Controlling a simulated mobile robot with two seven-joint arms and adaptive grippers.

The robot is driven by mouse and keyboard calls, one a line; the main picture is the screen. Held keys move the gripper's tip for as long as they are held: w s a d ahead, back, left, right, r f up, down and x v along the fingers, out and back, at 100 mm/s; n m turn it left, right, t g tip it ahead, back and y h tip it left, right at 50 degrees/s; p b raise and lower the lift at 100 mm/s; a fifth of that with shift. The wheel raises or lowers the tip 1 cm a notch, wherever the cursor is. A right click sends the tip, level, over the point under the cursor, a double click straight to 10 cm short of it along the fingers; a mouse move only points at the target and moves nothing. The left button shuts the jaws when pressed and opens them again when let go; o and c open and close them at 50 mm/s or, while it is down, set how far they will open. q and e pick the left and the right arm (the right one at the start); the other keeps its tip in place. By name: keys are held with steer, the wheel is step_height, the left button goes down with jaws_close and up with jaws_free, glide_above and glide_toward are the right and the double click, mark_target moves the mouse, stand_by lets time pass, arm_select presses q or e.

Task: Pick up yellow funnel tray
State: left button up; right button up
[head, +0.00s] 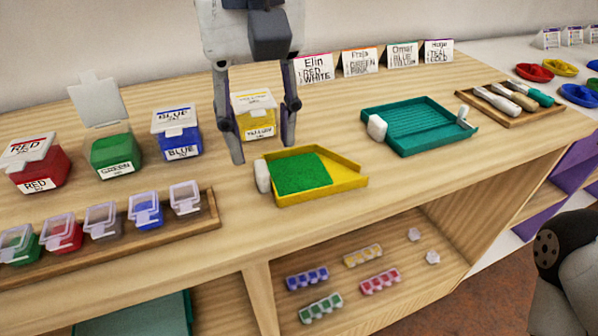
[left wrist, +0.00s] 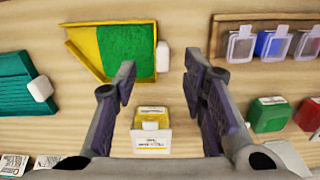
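The yellow funnel tray (head: 350,183) lies on the wooden counter, with a green fill covering much of its floor and a white block handle (head: 262,176) on its left end. In the left wrist view the tray (left wrist: 86,44) is near the top left, its handle (left wrist: 163,56) between the finger lines. My left gripper (head: 262,152) is open and empty, pointing down just behind the tray's handle end. Its fingers (left wrist: 160,66) are wide apart. A yellow-labelled box (head: 256,116) shows between the fingers, behind them. My right gripper is not visible.
A teal tray (head: 400,108) is to the right, with tools on a wooden tray (head: 548,106) beyond. Red, green and blue boxes (head: 178,132) stand left. A wooden rack (head: 214,218) of small lidded cups lies front left. Name cards (head: 361,62) stand behind.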

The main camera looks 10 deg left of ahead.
mark_target(262, 169)
arm_select(q)
steer(key=f+b, duration=0.1)
steer(key=f, duration=0.4)
steer(key=shift+a+f, duration=0.1)
steer(key=shift+a, duration=0.1)
jaws_close()
